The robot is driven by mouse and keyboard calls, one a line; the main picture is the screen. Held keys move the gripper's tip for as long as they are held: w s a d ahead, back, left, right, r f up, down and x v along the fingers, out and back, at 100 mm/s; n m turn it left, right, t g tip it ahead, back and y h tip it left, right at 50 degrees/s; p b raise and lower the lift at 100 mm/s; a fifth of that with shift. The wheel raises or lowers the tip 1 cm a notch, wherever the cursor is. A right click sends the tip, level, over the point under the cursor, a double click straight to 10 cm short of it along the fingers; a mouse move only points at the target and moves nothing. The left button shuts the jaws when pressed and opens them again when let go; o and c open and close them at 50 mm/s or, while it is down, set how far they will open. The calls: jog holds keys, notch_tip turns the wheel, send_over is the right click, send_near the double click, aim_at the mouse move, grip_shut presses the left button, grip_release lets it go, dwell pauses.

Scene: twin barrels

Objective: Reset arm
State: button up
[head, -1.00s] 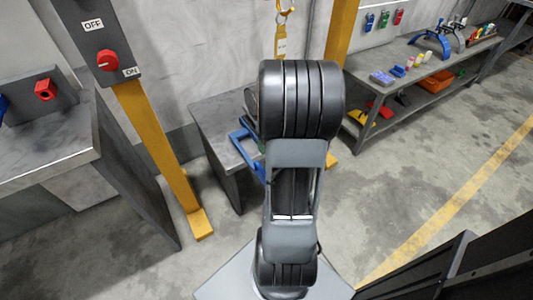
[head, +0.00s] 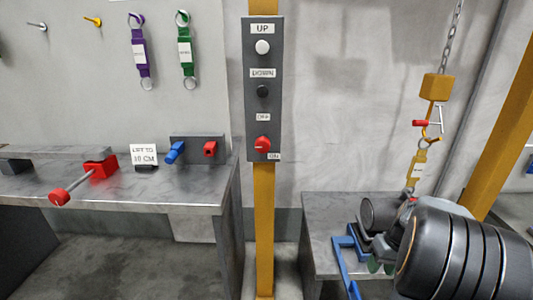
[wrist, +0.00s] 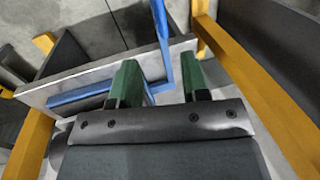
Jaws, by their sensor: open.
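My gripper (wrist: 161,78) shows in the wrist view as two green fingers held apart, with nothing between them. Beyond the fingers is a blue bar frame (wrist: 165,45) over a small grey bench. In the head view my arm reaches in at the lower right, over the small grey bench (head: 322,215). The blue frame (head: 341,262) shows there too, left of my arm. The big arm joint hides much of the bench, and my gripper is mostly hidden there.
A yellow post carries a control box (head: 263,100) with UP and DOWN buttons and a red knob (head: 263,143). Left is a workbench (head: 150,195) with a red clamp (head: 101,168) and a sign (head: 143,154). A chain hoist (head: 435,87) with a yellow tag hangs above my arm.

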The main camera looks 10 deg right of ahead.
jog(key=s+a+r+n+t+h+p, duration=0.1)
jog(key=a+r+p, duration=0.9)
jog(key=a+r, duration=0.2)
jog(key=s+a+r+n+t+h+p, duration=0.1)
jog(key=s+a+r+t+p, duration=0.1)
jog(key=a+r+p, duration=0.9)
notch_tip(320, 180, up, 6)
jog(key=shift+a+r+n, duration=0.1)
jog(key=shift+a+n, duration=0.25)
jog(key=shift+n, duration=0.05)
jog(key=shift+s, duration=0.1)
